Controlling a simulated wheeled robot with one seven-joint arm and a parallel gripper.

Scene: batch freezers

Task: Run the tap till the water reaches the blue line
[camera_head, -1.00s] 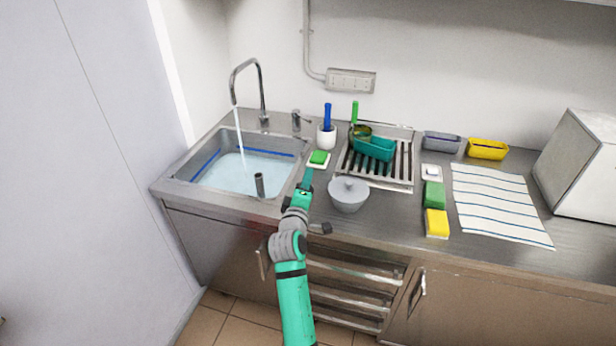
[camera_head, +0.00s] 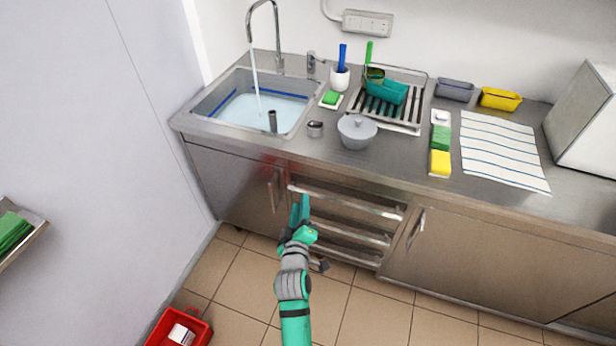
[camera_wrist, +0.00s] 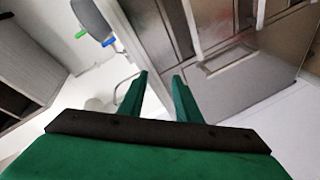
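The tap (camera_head: 279,45) stands at the back of the sink (camera_head: 190,118), and a stream of water (camera_head: 255,70) falls from its spout. A small upright fitting with a lever (camera_head: 312,64) stands right of the tap. Water (camera_head: 250,112) covers the sink floor. The blue line (camera_head: 275,93) runs along the walls; the water's edge lies close below it at the back, the exact gap unclear. My gripper (camera_head: 301,207) is empty, in front of the cabinet and below the counter. Its two green fingers are apart in the wrist view (camera_wrist: 161,82).
A dark upright pipe (camera_head: 272,121) stands in the sink. A small metal cup (camera_head: 315,129) and a lidded grey pot (camera_head: 357,132) sit near the counter's front. A rail (camera_head: 345,202) and door handles project from the cabinets. A red crate (camera_head: 158,338) is on the floor at lower left.

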